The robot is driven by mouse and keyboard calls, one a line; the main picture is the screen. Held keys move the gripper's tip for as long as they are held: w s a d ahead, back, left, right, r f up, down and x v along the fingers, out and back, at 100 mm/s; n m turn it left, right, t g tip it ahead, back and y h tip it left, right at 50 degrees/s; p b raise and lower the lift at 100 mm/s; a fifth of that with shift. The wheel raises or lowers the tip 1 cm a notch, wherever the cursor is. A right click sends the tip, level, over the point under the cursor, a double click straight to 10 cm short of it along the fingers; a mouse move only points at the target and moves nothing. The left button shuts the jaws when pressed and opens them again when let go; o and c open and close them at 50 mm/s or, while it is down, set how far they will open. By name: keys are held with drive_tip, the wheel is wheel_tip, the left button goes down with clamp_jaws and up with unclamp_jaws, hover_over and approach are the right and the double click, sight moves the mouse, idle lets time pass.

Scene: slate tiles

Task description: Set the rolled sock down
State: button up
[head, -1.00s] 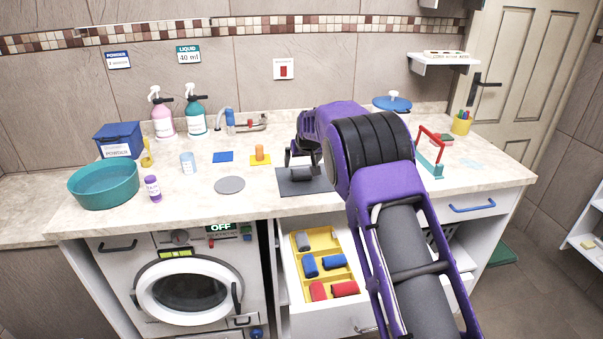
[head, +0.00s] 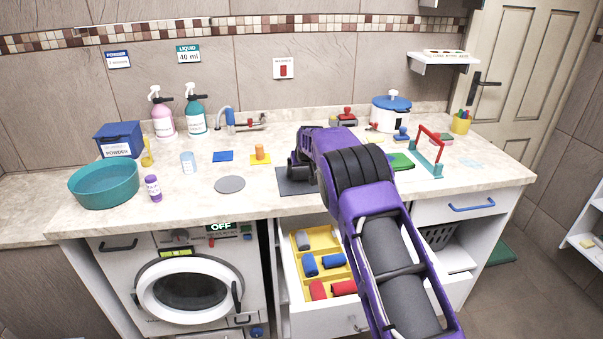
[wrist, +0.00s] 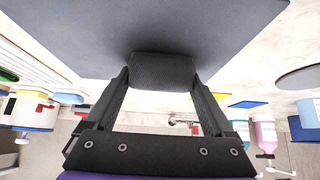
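The rolled sock (wrist: 162,71), dark grey and ribbed, sits between the fingertips of my gripper (wrist: 161,80) in the wrist view, with a finger against each end. My gripper is shut on it. A dark grey mat (wrist: 80,30) lies beyond the sock. Whether the sock touches the mat is unclear.
Below the counter, an open drawer holds a yellow divided tray (head: 322,239) with grey, blue and red rolls. A grey disc (head: 230,184) and a yellow pad (head: 261,159) lie left of the mat. A green cloth (head: 401,161) and a red-handled rack (head: 430,150) stand right.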

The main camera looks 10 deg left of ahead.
drive_tip(key=c, duration=1)
